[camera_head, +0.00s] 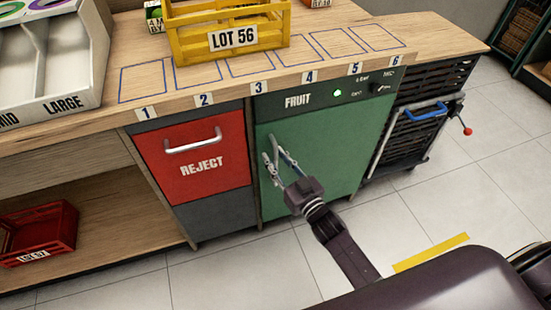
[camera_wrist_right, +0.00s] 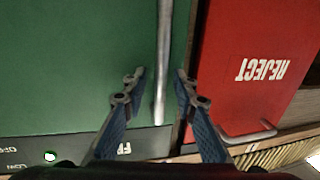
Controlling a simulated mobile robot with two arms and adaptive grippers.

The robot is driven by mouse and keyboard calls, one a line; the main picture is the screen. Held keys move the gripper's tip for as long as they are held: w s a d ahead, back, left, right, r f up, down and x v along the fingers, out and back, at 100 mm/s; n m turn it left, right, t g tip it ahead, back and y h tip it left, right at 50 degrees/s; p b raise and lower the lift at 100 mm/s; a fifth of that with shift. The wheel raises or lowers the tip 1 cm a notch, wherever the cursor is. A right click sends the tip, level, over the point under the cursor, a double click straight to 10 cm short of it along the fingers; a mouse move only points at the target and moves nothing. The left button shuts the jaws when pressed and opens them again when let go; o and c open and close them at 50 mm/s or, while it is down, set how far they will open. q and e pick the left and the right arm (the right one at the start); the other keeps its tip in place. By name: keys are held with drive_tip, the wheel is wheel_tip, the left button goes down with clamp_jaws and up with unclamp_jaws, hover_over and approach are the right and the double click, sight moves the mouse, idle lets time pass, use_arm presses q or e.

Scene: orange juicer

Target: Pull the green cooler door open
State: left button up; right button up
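The green cooler door (camera_head: 335,150) is below the FRUIT panel in the head view and looks shut. It also fills the left of the right wrist view (camera_wrist_right: 70,70). Its upright metal handle (camera_wrist_right: 164,50) is near the door edge beside the red drawer. My right gripper (camera_head: 277,152) is in front of the door's left part, fingers towards it. In the right wrist view its fingers (camera_wrist_right: 158,78) are apart, with the handle between them in the picture. I cannot tell whether the fingertips reach around the bar or touch it. My left gripper is not in view.
The red REJECT drawer (camera_head: 195,155) with its metal handle is just left of the door. A yellow LOT 56 crate (camera_head: 232,40) stands on the counter above. A dark rack (camera_head: 418,130) with a blue handle is to the right.

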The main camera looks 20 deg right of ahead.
clamp_jaws()
drive_tip(key=shift+s, duration=0.1)
idle(0.4)
